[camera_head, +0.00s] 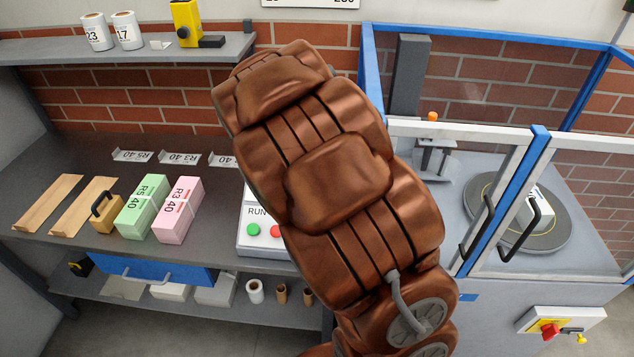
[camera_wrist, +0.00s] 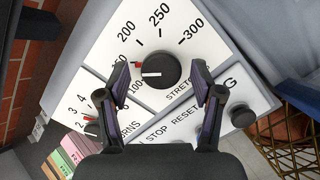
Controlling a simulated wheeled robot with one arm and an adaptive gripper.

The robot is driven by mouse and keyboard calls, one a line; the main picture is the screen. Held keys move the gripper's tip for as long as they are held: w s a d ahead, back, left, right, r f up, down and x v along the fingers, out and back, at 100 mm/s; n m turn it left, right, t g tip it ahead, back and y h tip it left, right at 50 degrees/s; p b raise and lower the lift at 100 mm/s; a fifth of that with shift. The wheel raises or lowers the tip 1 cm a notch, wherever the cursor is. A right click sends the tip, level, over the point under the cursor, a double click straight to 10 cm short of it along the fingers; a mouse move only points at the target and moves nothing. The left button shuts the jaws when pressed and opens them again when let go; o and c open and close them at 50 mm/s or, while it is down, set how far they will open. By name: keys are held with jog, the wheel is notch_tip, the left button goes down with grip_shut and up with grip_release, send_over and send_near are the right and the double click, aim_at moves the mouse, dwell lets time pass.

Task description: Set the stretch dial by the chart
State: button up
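The stretch dial (camera_wrist: 158,70) is a black knob with a white line on a white panel, in the middle of the wrist view. Its white line points left, close to a small red mark. Numbers 100, 200, 250 and 300 show around it; part of the scale is hidden by a finger. My gripper (camera_wrist: 160,73) is open, with one finger on each side of the knob and a gap visible on both sides. In the head view my arm hides the dial and gripper. A white sign (camera_head: 310,2), possibly the chart, is cut off at the top edge.
A turns dial (camera_wrist: 92,129) sits lower left on the panel, and another black knob (camera_wrist: 242,116) lower right. The control box (camera_head: 250,245) stands on the bench beside green (camera_head: 143,205) and pink (camera_head: 180,210) bundles. A glass-doored turntable enclosure (camera_head: 540,130) is at right.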

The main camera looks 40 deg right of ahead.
jog(key=v, duration=1.2)
dwell(0.4)
dwell(0.5)
